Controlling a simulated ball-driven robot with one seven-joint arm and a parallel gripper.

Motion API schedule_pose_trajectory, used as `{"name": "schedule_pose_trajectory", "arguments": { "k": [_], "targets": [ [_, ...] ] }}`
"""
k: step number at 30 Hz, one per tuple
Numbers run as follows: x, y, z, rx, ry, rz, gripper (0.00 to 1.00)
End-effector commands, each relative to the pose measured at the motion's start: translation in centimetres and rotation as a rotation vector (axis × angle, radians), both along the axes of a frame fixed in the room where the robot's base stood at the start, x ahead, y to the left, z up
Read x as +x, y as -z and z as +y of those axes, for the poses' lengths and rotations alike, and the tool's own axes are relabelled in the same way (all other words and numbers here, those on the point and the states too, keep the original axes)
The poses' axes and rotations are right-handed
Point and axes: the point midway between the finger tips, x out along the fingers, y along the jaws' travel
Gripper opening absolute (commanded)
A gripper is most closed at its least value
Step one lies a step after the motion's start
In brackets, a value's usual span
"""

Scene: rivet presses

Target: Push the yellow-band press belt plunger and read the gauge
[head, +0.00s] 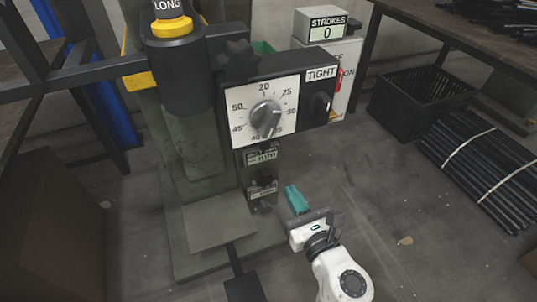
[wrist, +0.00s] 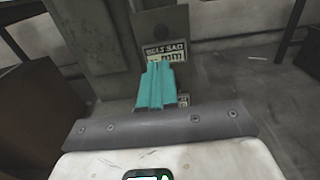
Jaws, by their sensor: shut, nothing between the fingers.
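The yellow-band press (head: 190,150) stands left of centre in the head view, with a yellow band (head: 172,27) under a LONG label. A plate lettered BELT SAG (head: 261,156) is on its column, below the dial box. The plate (wrist: 166,50) also shows in the wrist view, straight beyond my fingers. I cannot make out the plunger or a gauge reading; a dark round spot (wrist: 160,30) sits above the plate. My gripper (head: 291,189) has teal fingers, shut and empty, to the right of the column. The fingertips (wrist: 160,66) overlap the plate's lower part in the wrist view; contact is unclear.
The white dial (head: 264,108) carries a grey knob and numbers, with a TIGHT label (head: 321,73) beside it. A STROKES counter (head: 327,27) reads 0. A black crate (head: 408,105) and bundled rods (head: 480,160) lie right. Floor (head: 400,220) right of my arm is mostly clear.

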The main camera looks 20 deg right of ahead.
Motion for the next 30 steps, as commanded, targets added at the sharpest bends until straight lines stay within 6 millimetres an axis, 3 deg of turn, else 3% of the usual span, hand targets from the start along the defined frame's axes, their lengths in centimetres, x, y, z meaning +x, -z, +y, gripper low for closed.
{"name": "schedule_pose_trajectory", "arguments": {
  "k": [7,11,24,30],
  "targets": [
    [0.3,-0.1,0.0,0.003,0.001,0.000,0.00],
    [1.6,-0.2,0.0,0.005,0.002,-0.002,0.00],
    [9.8,-0.2,-0.1,0.005,0.003,-0.002,0.00],
    [12.6,-0.1,0.0,0.005,0.002,-0.001,0.00]
  ]
}}
